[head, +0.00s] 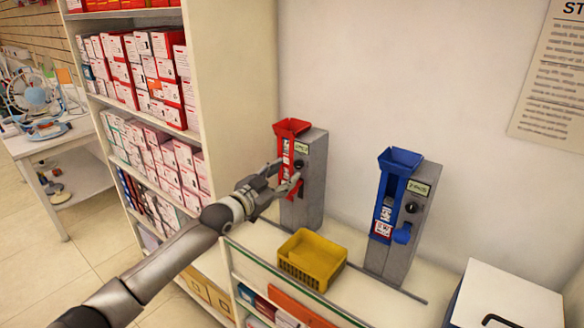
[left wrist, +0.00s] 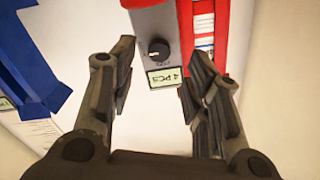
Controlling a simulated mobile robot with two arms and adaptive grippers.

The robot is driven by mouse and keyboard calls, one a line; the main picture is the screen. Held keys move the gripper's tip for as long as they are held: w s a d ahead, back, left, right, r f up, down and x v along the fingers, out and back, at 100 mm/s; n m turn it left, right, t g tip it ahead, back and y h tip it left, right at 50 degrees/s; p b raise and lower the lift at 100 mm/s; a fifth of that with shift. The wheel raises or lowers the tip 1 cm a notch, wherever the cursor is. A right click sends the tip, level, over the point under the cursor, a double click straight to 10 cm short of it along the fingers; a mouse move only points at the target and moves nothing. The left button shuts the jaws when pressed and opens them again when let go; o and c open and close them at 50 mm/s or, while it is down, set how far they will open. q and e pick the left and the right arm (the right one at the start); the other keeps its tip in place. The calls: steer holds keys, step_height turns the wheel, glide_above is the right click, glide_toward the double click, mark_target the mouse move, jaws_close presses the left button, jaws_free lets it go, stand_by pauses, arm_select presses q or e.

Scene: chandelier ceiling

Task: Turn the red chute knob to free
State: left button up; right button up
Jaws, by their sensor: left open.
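The red chute dispenser (head: 309,185) is a grey upright box with a red funnel and strip, standing at the wall. Its black knob (head: 299,164) sits below a pale label; it also shows in the left wrist view (left wrist: 158,49), round with a light pointer mark. Lettering by the knob is too small to read. My left gripper (head: 287,175) is open and empty in front of this dispenser. In the left wrist view its fingers (left wrist: 160,72) are spread, with the knob in the gap beyond them; I see no contact. My right gripper is out of view.
A blue chute dispenser (head: 398,225) stands to the right. A yellow basket (head: 311,259) sits on the counter below the red chute. A shelf of boxes (head: 150,110) stands left, and a white box (head: 507,297) at the lower right.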

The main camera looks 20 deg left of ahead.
mark_target(297, 166)
arm_select(q)
steer(key=x, duration=0.3)
steer(key=shift+d, duration=0.1)
steer(key=shift+w+d, duration=0.15)
steer(key=shift+w, duration=0.45)
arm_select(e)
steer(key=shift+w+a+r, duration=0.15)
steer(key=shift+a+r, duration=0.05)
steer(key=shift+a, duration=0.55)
arm_select(q)
jaws_close()
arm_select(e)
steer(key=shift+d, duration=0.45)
